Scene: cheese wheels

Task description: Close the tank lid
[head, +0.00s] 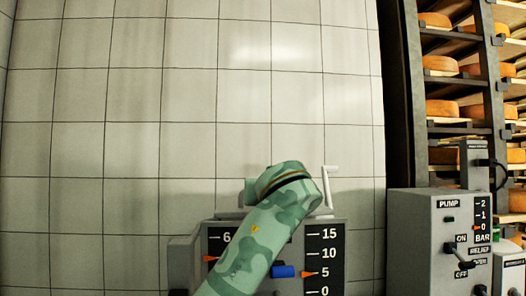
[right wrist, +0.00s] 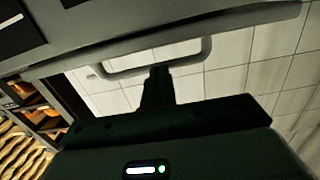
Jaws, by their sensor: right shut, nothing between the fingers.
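The grey tank (head: 335,232) stands at the bottom middle of the head view, with number scales on its front. A pale handle (head: 327,182) rises at its top right. My camouflage-green arm covers much of the tank and its top. In the right wrist view a grey slab (right wrist: 180,30), apparently the lid, crosses the top with a looped handle (right wrist: 207,50) along its edge. My right gripper (right wrist: 158,72) is shut and empty, its dark fingertips by this handle; I cannot tell whether they touch. The lid's angle is unclear. My left gripper is not in view.
A grey pump box (head: 425,235) with a gauge and lever stands right of the tank. A dark rack (head: 405,100) with cheese wheels (head: 441,108) rises behind it. A tiled wall (head: 190,90) fills the back; the space above the tank is clear.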

